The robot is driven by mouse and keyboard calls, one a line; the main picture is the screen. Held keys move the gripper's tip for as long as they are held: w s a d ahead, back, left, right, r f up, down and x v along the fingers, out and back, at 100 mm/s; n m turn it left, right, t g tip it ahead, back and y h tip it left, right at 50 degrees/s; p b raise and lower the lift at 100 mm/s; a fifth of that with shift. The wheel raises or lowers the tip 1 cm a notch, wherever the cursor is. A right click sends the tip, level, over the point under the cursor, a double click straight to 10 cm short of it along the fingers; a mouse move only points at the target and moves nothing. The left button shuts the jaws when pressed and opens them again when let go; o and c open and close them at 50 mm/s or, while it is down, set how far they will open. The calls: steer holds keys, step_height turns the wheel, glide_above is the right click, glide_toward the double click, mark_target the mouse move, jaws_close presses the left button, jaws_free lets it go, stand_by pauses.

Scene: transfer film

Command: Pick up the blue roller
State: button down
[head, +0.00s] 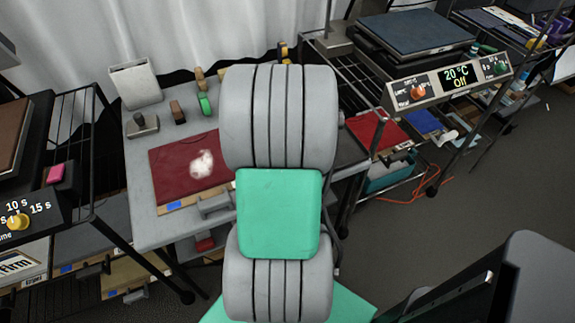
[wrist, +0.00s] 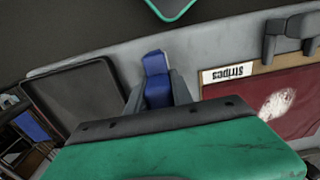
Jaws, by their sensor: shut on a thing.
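The blue roller (wrist: 156,78) shows in the wrist view between the two grey fingers of my gripper (wrist: 157,92), which is shut on it. Its near part is hidden by my gripper's green and dark grey body. I cannot tell whether the roller still touches the grey table. In the head view my own arm covers both the roller and the gripper.
The grey table (head: 140,219) bears a dark red mat (head: 170,168) with a white patch, a green roller (head: 205,104) and a brown one (head: 178,112). A dark tray (wrist: 75,100) lies beside the roller. Wire racks stand on both sides of the table.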

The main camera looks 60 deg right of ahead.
steer(key=s+a+r, duration=0.7)
steer(key=s+r, duration=0.4)
steer(key=s, duration=0.1)
steer(key=shift+r, duration=0.3)
